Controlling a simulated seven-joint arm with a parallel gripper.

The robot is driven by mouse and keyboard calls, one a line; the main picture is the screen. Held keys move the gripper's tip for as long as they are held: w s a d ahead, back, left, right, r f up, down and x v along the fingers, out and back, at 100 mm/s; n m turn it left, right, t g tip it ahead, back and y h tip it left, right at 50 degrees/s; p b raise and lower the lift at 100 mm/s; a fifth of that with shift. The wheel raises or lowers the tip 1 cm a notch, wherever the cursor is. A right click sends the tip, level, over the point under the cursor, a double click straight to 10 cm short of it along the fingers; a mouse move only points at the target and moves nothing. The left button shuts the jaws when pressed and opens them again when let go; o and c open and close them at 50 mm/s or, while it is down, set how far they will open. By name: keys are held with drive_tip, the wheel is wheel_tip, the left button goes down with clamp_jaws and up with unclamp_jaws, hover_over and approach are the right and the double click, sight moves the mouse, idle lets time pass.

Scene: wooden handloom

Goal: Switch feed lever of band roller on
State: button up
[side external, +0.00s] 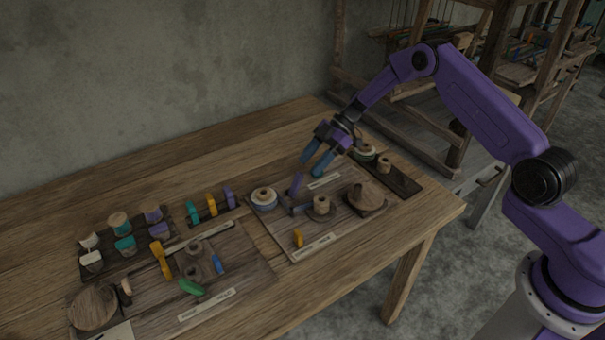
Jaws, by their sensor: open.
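My gripper (310,168) is open and empty, its two blue fingers pointing down over the back of the right-hand board (270,222). A purple upright lever (297,184) stands on this board just below and left of the fingertips in the picture; a gap shows between them. A small yellow lever (298,238) stands near the board's front edge. The board also carries a spool on a dark base (321,205), a white-rimmed round part (263,197) and a wooden disc (366,196). The label strips are too small to read, so I cannot tell which lever is the feed lever.
A left-hand board (255,278) holds yellow (162,260), green (191,287) and blue (217,264) pieces. Behind it are a tray of spools (124,233) and a rack of coloured pieces (211,207). A dark tray (403,185) lies right. The table's back left is clear.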

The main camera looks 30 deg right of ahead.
drive_tip(key=v, duration=1)
drive_tip(key=shift+d, duration=0.25)
drive_tip(key=shift+r, duration=0.15)
